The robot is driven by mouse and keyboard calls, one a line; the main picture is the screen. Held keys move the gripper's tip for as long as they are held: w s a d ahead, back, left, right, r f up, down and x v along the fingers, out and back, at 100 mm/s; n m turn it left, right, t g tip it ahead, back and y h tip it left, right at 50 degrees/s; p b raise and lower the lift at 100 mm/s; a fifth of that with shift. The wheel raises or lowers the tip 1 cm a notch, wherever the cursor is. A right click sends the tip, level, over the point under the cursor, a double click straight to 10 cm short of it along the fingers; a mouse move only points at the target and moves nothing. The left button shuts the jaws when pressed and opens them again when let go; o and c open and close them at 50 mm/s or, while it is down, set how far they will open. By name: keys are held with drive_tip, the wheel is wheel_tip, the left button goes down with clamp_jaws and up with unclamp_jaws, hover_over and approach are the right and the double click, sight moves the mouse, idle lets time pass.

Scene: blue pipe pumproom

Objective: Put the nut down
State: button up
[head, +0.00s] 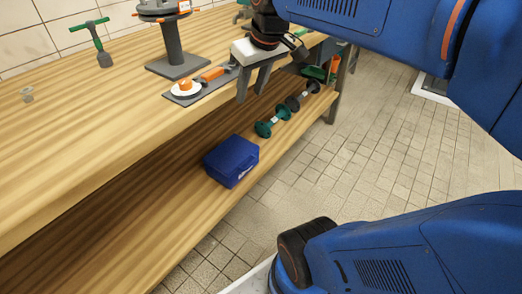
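A small grey ring-like piece, which looks like the nut (27,94), lies on the wooden workbench (110,120) near its left end. My gripper (251,96) points down by the bench's front edge, far to the right of that piece. Its two grey fingers stand apart, and I see nothing between them. The two do not touch.
A grey plate with a white disc and orange part (186,89) lies left of my gripper. Behind stand a grey pedestal (173,45) and a green-handled tool (98,42). The lower shelf holds a blue case (231,160) and green-ended pieces (272,121). The bench's middle left is clear.

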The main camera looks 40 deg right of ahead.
drive_tip(key=s+a+f+m, duration=0.1)
drive_tip(key=s+a+f, duration=0.3)
drive_tip(key=s+f, duration=0.6)
drive_tip(key=shift+s+a+f+t, duration=0.3)
drive_tip(key=shift+s+f, duration=0.1)
drive_tip(key=shift+f, duration=0.5)
